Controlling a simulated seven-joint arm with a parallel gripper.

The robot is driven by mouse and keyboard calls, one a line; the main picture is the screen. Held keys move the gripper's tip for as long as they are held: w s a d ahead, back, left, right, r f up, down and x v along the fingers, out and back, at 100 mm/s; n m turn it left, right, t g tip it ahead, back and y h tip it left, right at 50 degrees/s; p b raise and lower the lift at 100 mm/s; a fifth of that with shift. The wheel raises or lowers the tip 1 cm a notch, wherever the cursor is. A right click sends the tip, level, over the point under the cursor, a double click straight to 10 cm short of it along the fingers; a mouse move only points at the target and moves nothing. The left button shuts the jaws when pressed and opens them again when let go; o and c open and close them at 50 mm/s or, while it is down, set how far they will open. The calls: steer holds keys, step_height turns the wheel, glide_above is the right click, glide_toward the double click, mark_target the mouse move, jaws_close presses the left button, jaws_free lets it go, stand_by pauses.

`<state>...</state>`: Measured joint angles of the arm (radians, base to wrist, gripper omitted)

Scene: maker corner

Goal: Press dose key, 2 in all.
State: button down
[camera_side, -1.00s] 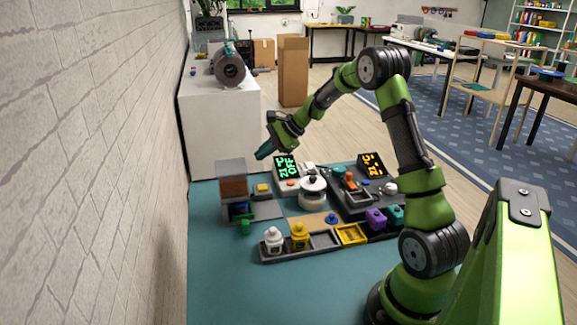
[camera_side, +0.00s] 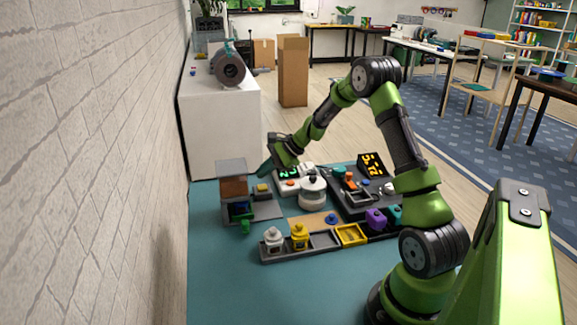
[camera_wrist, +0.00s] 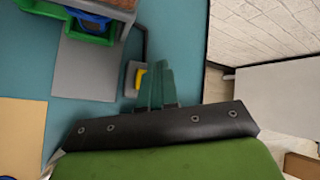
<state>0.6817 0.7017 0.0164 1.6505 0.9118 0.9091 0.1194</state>
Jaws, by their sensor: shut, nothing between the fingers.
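The yellow key (camera_side: 262,188), which I take for the dose key, sits on a small dark block beside the dispenser (camera_side: 233,187) with its brown-filled hopper. In the wrist view the yellow key (camera_wrist: 140,79) shows just left of my fingers, which partly cover it. My gripper (camera_side: 263,170) is shut and empty, with teal fingers pointing down just above the key. A small gap seems to show in the side view; the wrist view (camera_wrist: 158,68) does not show whether they touch. A blue container (camera_side: 240,208) stands under the dispenser, with a green part in front.
A white pot-like vessel (camera_side: 312,192) stands right of the dispenser, beside a partly hidden display (camera_side: 287,174). A rack (camera_side: 322,240) in front holds white and yellow jars and a yellow tray. A second device (camera_side: 362,190) stands at right. The teal table's front is clear.

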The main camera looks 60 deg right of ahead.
mark_target(265, 187)
steer(key=shift+f, duration=0.9)
stand_by(1.4)
steer(key=shift+f, duration=0.4)
steer(key=shift+f, duration=0.5)
stand_by(0.6)
steer(key=shift+r, duration=0.95)
steer(key=shift+r, duration=2.5)
